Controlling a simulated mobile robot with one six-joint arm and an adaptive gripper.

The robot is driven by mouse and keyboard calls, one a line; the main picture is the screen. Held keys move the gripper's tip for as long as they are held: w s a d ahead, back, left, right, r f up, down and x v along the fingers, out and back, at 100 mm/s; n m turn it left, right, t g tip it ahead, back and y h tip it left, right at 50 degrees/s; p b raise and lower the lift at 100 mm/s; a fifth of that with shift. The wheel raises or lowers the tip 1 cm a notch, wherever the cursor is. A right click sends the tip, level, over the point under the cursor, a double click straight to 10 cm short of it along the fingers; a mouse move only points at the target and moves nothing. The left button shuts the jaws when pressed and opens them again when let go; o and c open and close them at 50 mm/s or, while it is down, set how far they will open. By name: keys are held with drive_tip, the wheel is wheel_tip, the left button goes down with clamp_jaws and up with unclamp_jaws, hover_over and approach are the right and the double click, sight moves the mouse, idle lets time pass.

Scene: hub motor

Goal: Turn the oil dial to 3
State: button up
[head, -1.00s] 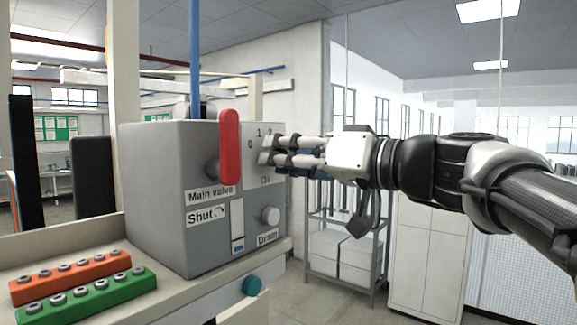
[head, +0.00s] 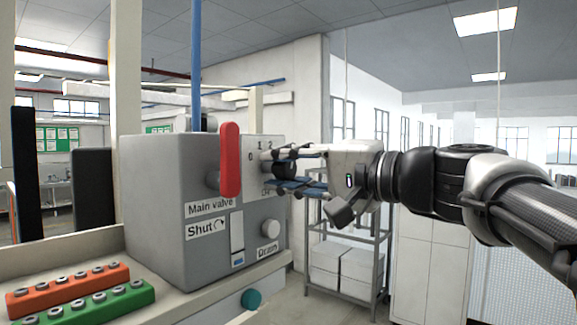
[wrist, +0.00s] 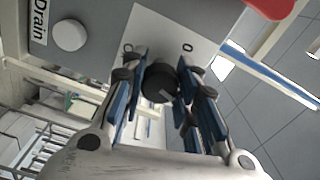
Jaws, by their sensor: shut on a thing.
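The oil dial (wrist: 158,84) is a dark round knob on a white plate (wrist: 205,40) on the side of the grey box (head: 165,235). In the wrist view my gripper (wrist: 160,88) is shut on the dial, with a 0 in sight. The dial's pointer setting cannot be read.
A red main valve handle (head: 230,160) stands upright close left of my fingers. A white drain knob (head: 270,229) is below. Orange (head: 70,288) and green (head: 90,306) strips with several studs lie on the bench at left.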

drive_tip(key=m+p, duration=0.2)
drive_tip(key=m, duration=0.3)
drive_tip(key=shift+r, duration=0.15)
drive_tip(key=shift+m+p, duration=0.65)
drive_tip(key=shift+m, duration=0.95)
drive_tip(key=o, duration=1.1)
drive_tip(key=v, duration=0.7)
drive_tip(key=shift+s+d, duration=0.2)
